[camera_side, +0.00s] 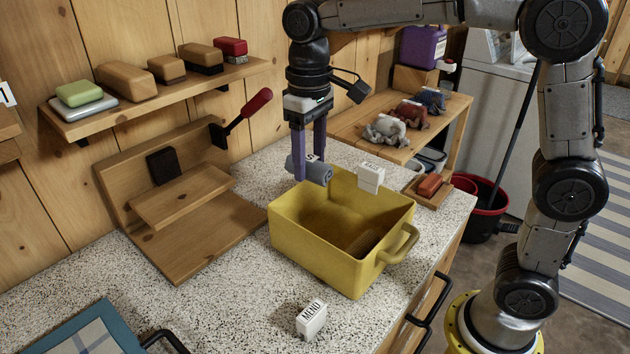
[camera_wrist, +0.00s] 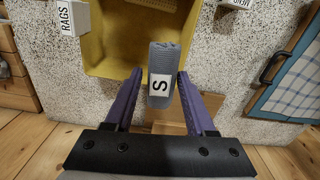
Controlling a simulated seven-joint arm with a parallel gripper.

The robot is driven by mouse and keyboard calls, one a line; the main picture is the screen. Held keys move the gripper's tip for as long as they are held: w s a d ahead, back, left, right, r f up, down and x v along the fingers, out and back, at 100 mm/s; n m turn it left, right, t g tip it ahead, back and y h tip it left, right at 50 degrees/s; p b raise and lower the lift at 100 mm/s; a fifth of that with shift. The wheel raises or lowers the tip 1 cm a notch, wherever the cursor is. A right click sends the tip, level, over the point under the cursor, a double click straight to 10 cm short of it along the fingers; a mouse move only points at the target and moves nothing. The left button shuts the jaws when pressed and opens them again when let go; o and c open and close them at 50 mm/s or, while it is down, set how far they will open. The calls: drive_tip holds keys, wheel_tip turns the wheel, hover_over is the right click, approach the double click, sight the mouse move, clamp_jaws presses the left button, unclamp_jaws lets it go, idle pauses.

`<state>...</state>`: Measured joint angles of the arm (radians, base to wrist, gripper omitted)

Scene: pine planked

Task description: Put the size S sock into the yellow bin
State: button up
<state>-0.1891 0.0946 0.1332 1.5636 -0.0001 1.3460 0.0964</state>
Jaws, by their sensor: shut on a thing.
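A rolled grey-blue sock (camera_side: 310,168) with a white S label sits between the fingers of my gripper (camera_side: 308,165). The label reads clearly on the sock in the wrist view (camera_wrist: 161,60). My gripper (camera_wrist: 158,75) is shut on the sock and points down. The yellow bin (camera_side: 315,248) stands on the speckled counter with its handle at the right. The sock is raised over the bin's back-left rim in the side view. In the wrist view the sock overlaps the bin (camera_wrist: 104,50). A dark ribbed patch shows inside the bin; I cannot tell what it is.
A white RAGS block (camera_wrist: 75,17) stands behind the bin, and a white MEND block (camera_side: 311,319) in front. A wooden stand (camera_side: 185,195) is at the left. Several cloth bundles (camera_side: 385,131) lie on the right shelf.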

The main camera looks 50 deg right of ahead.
drive_tip(key=shift+d+f, duration=0.25)
drive_tip(key=shift+f, duration=0.05)
wheel_tip(320, 180, down, 11)
drive_tip(key=shift+f, duration=0.15)
drive_tip(key=o, duration=1.4)
wheel_tip(320, 180, up, 13)
drive_tip(key=shift+r, duration=0.45)
